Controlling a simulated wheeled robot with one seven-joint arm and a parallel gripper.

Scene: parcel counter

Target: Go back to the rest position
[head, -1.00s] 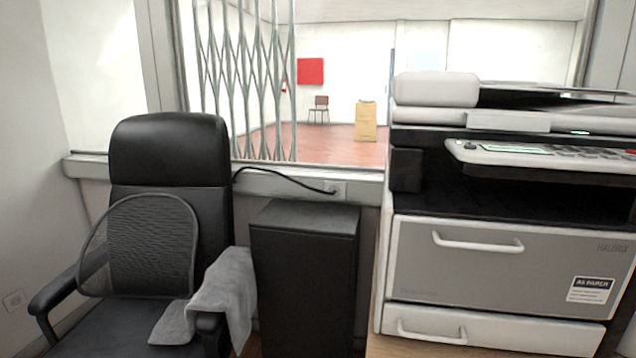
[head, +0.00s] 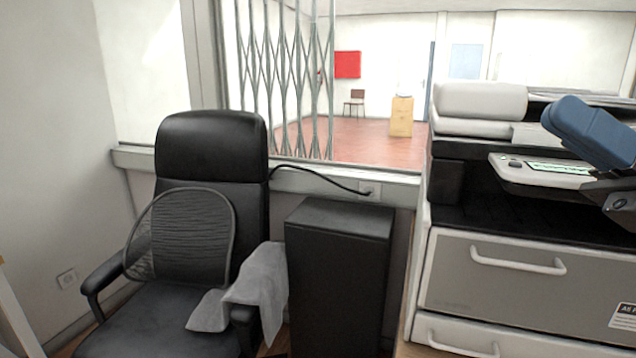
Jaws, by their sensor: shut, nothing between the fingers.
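My gripper's fingers do not show in the head view. A blue and dark grey part of what looks like my arm comes in at the right edge, in front of the copier (head: 480,105). It hides part of the copier's control panel (head: 540,172). No object of the task is named.
A black office chair (head: 210,140) with a grey cloth (head: 258,285) over its armrest stands at the left. A black cabinet (head: 340,270) stands between chair and copier. Behind them are a sill (head: 310,182) with a cable and a folding metal grille (head: 285,80).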

